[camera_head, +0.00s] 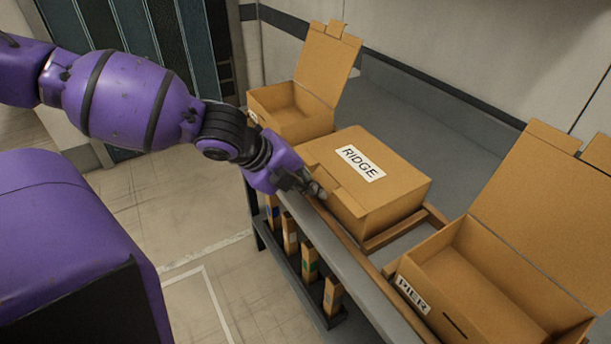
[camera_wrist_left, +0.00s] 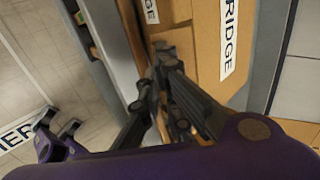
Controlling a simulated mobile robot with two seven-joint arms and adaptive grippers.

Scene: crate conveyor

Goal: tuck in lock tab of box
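The closed box labelled RIDGE (camera_head: 400,181) sits on the conveyor with its lid down. Its lid and label also show in the wrist view (camera_wrist_left: 207,50). My left gripper (camera_head: 314,188) is at the box's front upper edge, by the middle of the lid's front. In the wrist view its dark fingers (camera_wrist_left: 165,58) are close together, tips at the box front. They look shut, with nothing visibly held between them. The lock tab cannot be made out clearly, being partly hidden by the fingers.
An open box (camera_head: 277,101) with raised lid stands behind on the left. An open box labelled PIER (camera_head: 462,309) stands at the front right. Wooden rails (camera_head: 395,233) edge the conveyor. A lower shelf holds several upright cartons (camera_head: 309,262).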

